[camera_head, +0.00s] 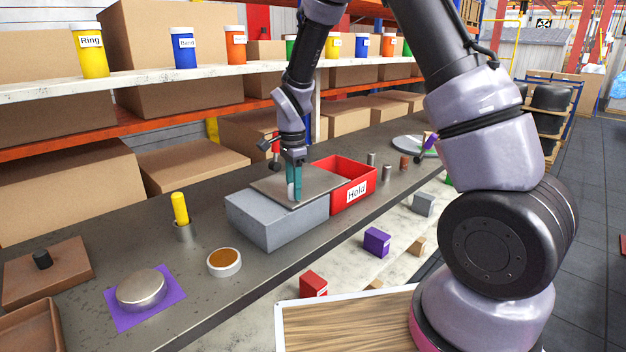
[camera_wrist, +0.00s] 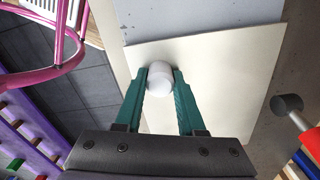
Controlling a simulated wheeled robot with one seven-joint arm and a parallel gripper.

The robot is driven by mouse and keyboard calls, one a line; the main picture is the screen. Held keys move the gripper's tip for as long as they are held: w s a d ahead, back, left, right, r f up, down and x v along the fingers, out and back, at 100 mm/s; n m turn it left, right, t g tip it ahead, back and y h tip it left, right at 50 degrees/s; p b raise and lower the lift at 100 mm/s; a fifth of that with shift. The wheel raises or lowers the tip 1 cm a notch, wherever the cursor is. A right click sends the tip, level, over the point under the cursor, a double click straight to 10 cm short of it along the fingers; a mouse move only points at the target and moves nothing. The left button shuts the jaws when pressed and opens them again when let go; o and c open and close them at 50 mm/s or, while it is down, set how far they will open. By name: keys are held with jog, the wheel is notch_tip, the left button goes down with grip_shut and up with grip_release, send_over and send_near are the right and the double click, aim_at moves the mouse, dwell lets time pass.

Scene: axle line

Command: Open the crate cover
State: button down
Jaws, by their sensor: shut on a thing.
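The crate (camera_head: 268,225) is a grey box on the dark bench, in the middle of the head view. Its cover (camera_head: 318,180) is a thin flat plate over the crate's back part, out of line with it. A strip of crate top shows in front, and the plate reaches toward the red bin. My gripper (camera_head: 293,190) points down onto the cover. In the wrist view my gripper (camera_wrist: 160,78) is shut on the cover's round white knob (camera_wrist: 160,85). The cover (camera_wrist: 225,75) looks level; I cannot tell whether it touches the crate.
A red bin labelled "Hold" (camera_head: 352,190) stands right of the crate. Small metal cylinders (camera_head: 387,172) stand beyond it. A yellow-handled tool (camera_head: 180,208), an orange-topped dish (camera_head: 224,262) and a metal disc on a purple mat (camera_head: 165,308) are to the left. Shelves with cartons rise behind.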

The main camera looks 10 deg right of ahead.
jog(key=s+a, duration=0.1)
jog(key=a, duration=0.1)
jog(key=s+a, duration=0.2)
jog(key=c, duration=0.5)
grip_release()
notch_tip(320, 180, up, 11)
dwell(0.5)
